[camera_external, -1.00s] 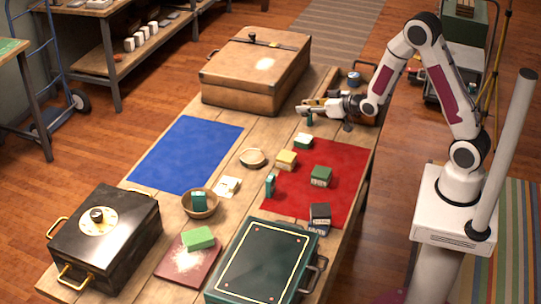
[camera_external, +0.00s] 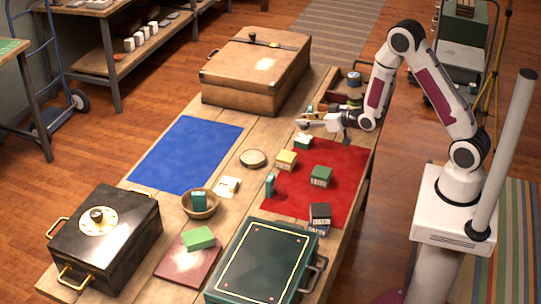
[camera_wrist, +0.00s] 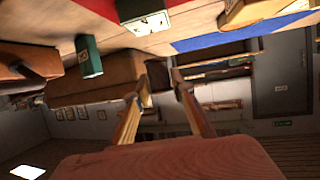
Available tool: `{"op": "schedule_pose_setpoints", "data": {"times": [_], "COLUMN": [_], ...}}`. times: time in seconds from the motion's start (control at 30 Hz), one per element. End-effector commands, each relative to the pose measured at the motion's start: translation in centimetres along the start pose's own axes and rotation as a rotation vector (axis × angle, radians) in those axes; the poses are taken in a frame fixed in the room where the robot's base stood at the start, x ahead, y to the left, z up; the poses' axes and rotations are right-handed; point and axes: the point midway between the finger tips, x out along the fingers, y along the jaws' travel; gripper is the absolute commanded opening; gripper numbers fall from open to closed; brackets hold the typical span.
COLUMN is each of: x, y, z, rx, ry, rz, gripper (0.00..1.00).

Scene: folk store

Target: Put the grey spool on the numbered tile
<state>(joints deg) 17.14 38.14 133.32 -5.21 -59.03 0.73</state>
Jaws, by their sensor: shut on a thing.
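My gripper (camera_external: 306,119) is over the far end of the table, near the back edge of the red mat. In the wrist view its two fingers (camera_wrist: 158,84) stand a little apart. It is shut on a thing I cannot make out. I cannot make out the grey spool anywhere on the table. A pale card with dark marks (camera_external: 229,187), which looks like the numbered tile, lies flat between the blue and red mats, beside a wooden bowl. Its marks are too small to read. My gripper is well behind it and to its right.
Several small boxes stand on or near the red mat (camera_external: 345,165), among them a yellow one (camera_external: 286,160) and a green one (camera_external: 320,176). A shallow round dish (camera_external: 252,158) is in mid-table. A tan suitcase (camera_external: 245,80) stands behind. The blue mat (camera_external: 185,150) is bare.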

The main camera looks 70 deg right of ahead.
Motion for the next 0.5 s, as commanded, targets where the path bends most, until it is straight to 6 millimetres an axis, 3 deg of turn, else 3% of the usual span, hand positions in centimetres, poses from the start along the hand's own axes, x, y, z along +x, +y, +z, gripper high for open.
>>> {"op": "schedule_pose_setpoints", "data": {"times": [0.5], "x": [0.28], "y": [0.00], "z": [0.68], "rx": [0.000], "ry": [-0.001], "rz": [0.000], "gripper": [0.13]}}
